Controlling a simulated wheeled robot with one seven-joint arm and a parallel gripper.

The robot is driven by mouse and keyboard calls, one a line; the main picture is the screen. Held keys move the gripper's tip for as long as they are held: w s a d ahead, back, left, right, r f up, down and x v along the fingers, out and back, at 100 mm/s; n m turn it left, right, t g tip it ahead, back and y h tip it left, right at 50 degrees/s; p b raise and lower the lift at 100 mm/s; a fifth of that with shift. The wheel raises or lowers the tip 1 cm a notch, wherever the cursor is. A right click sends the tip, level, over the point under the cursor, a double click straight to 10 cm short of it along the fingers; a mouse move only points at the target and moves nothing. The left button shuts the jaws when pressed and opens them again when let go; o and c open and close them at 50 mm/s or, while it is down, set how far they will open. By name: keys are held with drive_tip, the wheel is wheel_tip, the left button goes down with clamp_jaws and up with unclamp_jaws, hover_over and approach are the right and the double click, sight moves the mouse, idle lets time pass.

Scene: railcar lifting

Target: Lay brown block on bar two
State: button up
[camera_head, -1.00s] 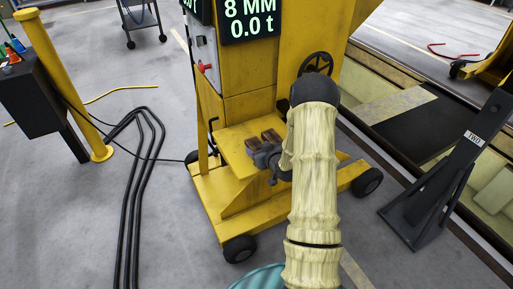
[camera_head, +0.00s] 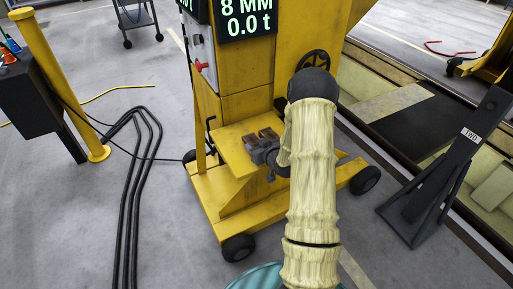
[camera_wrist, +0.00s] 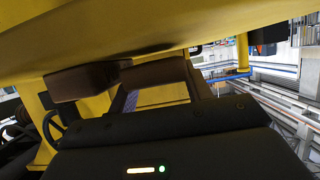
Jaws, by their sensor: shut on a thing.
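The brown block (camera_head: 263,135) shows in the head view as two dark brown parts over a yellow plate (camera_head: 229,152) at the front of a yellow lifting machine. My gripper (camera_head: 263,146) is shut on it, partly hidden by my arm. In the wrist view the brown block (camera_wrist: 85,81) lies ahead of my dark gripper (camera_wrist: 150,100), close beneath a large yellow surface. I cannot tell whether it touches the plate. A dark slanted post (camera_head: 451,169) at the right carries a label reading TWO.
The yellow machine (camera_head: 243,90) has a display reading 8 MM and 0.0 t, and wheels. Black cables (camera_head: 136,200) lie on the floor at left, near a yellow post (camera_head: 60,90). A pit with rails (camera_head: 410,110) lies at right. Grey floor is open at front left.

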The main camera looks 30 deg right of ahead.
wheel_tip(320, 180, up, 9)
drive_tip(key=shift+f, duration=0.1)
idle(0.9)
drive_tip(key=shift+a+f, duration=0.15)
drive_tip(key=shift+a, duration=0.25)
drive_tip(key=a+f+p, duration=0.1)
drive_tip(key=a+f, duration=0.1)
drive_tip(key=a, duration=0.1)
drive_tip(key=s+a+f+p, duration=0.1)
drive_tip(key=a+f, duration=0.1)
drive_tip(key=a, duration=0.2)
drive_tip(key=a+f+p, duration=0.1)
drive_tip(key=a+f, duration=0.1)
drive_tip(key=a, duration=0.1)
drive_tip(key=shift+s+a, duration=0.3)
drive_tip(key=shift+s, duration=0.05)
drive_tip(key=s+a+f+p, duration=0.2)
drive_tip(key=s+a+f, duration=0.2)
drive_tip(key=s+a, duration=0.2)
drive_tip(key=shift+a+f, duration=0.2)
drive_tip(key=shift+f, duration=0.15)
drive_tip(key=shift+f, duration=0.1)
